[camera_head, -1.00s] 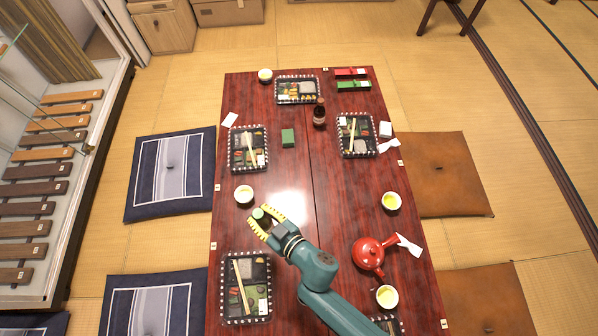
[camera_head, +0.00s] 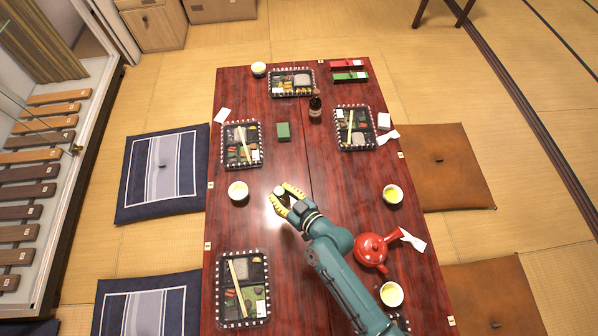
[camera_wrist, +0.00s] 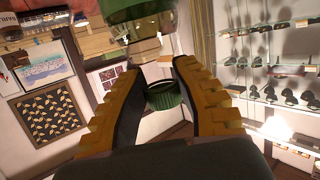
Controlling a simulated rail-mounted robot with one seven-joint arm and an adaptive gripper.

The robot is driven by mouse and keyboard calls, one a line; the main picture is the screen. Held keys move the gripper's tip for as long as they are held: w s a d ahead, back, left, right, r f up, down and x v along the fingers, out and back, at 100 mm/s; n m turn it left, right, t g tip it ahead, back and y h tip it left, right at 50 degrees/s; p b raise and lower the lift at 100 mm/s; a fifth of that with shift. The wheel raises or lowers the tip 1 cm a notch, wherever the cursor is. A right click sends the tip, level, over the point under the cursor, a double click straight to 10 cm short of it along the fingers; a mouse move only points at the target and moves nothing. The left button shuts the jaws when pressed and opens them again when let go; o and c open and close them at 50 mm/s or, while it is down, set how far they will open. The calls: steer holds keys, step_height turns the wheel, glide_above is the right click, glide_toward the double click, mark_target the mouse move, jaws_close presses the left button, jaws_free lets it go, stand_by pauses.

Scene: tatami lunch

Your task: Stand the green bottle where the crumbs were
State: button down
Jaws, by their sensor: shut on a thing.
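My gripper (camera_head: 283,197) is over the left half of the dark red table (camera_head: 330,215), just right of a cup. It is shut on the green bottle (camera_head: 280,191), whose round top shows pale between the yellow fingers. In the wrist view, the bottle's ribbed green cap (camera_wrist: 165,96) sits between the fingers. A green and clear part reaches past the top edge of that view. I cannot tell whether the bottle touches the table. I see no crumbs in either view.
A cup (camera_head: 238,191) stands close to the left. Lunch trays (camera_head: 219,290) lie along the table edges. A red teapot (camera_head: 371,250) is right of my arm. The table's middle is mostly clear.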

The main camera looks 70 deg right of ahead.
steer(key=s+d+f+b, duration=0.3)
steer(key=d+b, duration=0.2)
steer(key=d, duration=0.3)
step_height(320, 180, down, 9)
steer(key=b, duration=0.6)
steer(key=shift+d+f, duration=0.15)
steer(key=shift+d, duration=0.05)
steer(key=c, duration=0.9)
jaws_free()
steer(key=shift+f, duration=0.2)
steer(key=shift+r, duration=0.1)
steer(key=p+v, duration=0.2)
steer(key=v, duration=1)
steer(key=shift+a+p, duration=0.15)
steer(key=shift+p, duration=0.2)
